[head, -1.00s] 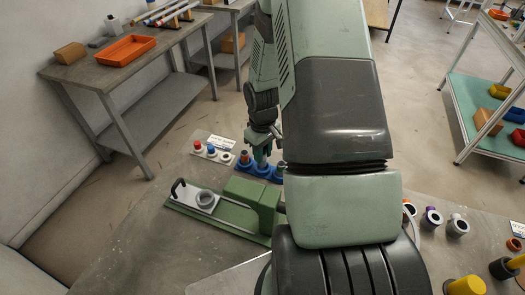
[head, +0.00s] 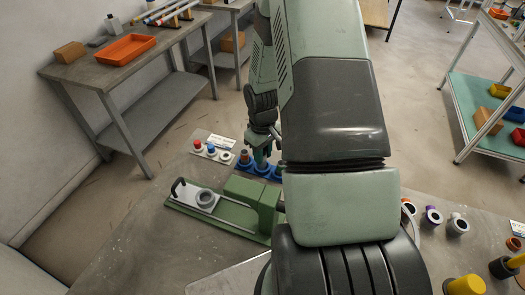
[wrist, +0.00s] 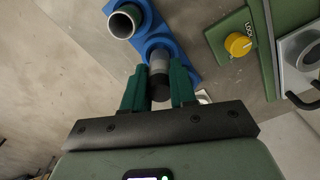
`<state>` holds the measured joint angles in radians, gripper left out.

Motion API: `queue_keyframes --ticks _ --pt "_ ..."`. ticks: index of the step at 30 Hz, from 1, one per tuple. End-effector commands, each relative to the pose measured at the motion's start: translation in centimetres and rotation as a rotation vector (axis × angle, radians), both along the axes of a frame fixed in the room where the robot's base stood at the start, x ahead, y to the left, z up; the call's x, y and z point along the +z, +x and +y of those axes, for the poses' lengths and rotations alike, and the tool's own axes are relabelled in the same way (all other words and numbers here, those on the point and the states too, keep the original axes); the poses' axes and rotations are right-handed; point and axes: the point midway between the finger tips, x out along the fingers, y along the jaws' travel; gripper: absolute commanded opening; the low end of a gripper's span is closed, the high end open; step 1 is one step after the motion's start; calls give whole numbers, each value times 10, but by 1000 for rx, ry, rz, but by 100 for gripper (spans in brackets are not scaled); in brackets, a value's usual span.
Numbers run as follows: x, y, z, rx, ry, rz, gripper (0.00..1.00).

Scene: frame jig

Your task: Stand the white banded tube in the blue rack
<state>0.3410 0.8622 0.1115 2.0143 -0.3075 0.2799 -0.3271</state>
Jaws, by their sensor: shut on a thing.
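The blue rack (head: 250,170) stands on the bench below my gripper (head: 262,161); its blue base (wrist: 178,42) also shows in the wrist view. My gripper (wrist: 158,76) is shut on a tube (wrist: 159,62) that looks grey with a dark end. I take it for the white banded tube, though its white cannot be confirmed in this shade. The tube is over or in one rack position; its lower end is hidden, so I cannot tell whether it is seated. A grey open-topped tube (wrist: 124,21) stands in the neighbouring rack position. In the head view the fingers cover the held tube.
A white rack (head: 211,152) with red and blue tubes stands left of the blue rack. A green fixture (head: 245,197) with a grey ring (head: 205,199) is in front; its yellow knob (wrist: 238,44) shows in the wrist view. Bare bench lies to the left.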

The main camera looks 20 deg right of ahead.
Motion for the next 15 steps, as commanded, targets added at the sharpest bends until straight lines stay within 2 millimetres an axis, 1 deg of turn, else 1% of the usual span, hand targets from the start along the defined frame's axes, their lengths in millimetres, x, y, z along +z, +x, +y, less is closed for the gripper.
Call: queue_keyframes --ticks 15 --pt "-17 0 0 0 0 1 0"
